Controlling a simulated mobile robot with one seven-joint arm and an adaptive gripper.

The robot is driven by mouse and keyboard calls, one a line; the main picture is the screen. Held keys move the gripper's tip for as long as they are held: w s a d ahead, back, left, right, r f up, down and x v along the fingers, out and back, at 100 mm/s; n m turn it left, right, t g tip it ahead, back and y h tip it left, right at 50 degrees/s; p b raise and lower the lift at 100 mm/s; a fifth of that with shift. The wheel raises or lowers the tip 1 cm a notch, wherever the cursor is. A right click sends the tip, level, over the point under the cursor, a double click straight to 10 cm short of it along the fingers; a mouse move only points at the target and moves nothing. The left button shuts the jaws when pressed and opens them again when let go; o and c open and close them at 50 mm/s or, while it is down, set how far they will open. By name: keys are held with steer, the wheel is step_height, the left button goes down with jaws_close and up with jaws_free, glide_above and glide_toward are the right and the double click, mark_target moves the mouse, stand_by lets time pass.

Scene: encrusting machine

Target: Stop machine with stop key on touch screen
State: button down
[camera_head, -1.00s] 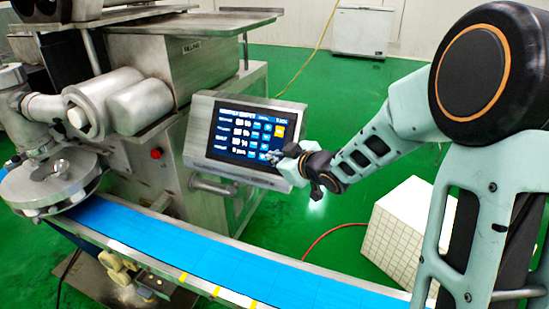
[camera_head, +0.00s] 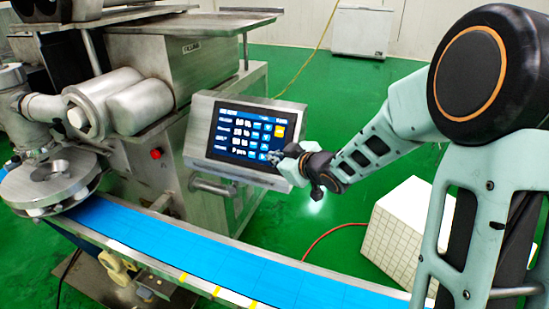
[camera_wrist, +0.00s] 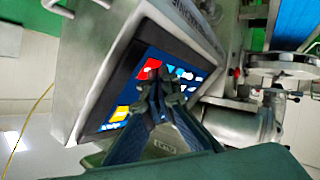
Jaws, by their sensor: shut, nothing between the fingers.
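The touch screen (camera_head: 245,133) is a dark blue panel in a tilted grey metal housing on the machine. It shows rows of white text, blue and white keys and a yellow key (camera_head: 279,131) at right. My gripper (camera_head: 271,156) is shut and empty at the screen's lower right corner. In the wrist view, the shut fingertips (camera_wrist: 160,88) are in front of the screen, beside a red key (camera_wrist: 151,69) that they partly cover. The yellow key (camera_wrist: 120,113) shows there too. I cannot tell whether the fingertips touch the glass. The red key's label is unreadable.
A blue conveyor belt (camera_head: 190,246) runs below the screen. A metal handle (camera_head: 212,187) sits under the screen housing. A red button (camera_head: 155,153) is on the machine body. A white tiled box (camera_head: 402,232) stands on the green floor at right.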

steer(key=shift+s+a+r, duration=0.15)
steer(key=shift+s+r, duration=0.2)
steer(key=shift+s, duration=0.15)
steer(key=shift+s+a+r+p, duration=0.25)
steer(key=shift+s+r, duration=0.15)
steer(key=shift+s, duration=0.3)
steer(key=shift+s+a+r+p, duration=0.15)
steer(key=shift+s+a+r, duration=0.1)
steer(key=shift+s+r, duration=0.3)
steer(key=shift+s+a+r+p, duration=0.2)
steer(key=shift+s+a+r, duration=0.1)
steer(key=shift+s, duration=0.5)
